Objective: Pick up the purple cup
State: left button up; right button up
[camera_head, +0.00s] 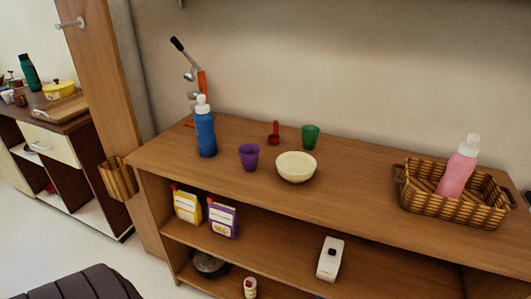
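Neither of my grippers shows in the head view, so nothing is seen holding the cup.
A green cup (310,137) and a small red object (274,133) stand behind the bowl. A wicker basket (446,207) with a pink bottle (458,170) is at the right. An orange-black juicer-like tool (202,81) stands behind the blue bottle.

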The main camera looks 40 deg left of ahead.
aim_at(249, 152)
jog(key=i+l+u, duration=0.15)
jog(key=i+u, duration=0.25)
jog(key=i+l+u, duration=0.3)
jog(key=i+u, duration=0.15)
jog(key=i, duration=0.2)
jog(key=u, duration=1.25)
jog(key=j+z, duration=0.15)
jog(key=j, duration=0.15)
jog(key=i, duration=0.05)
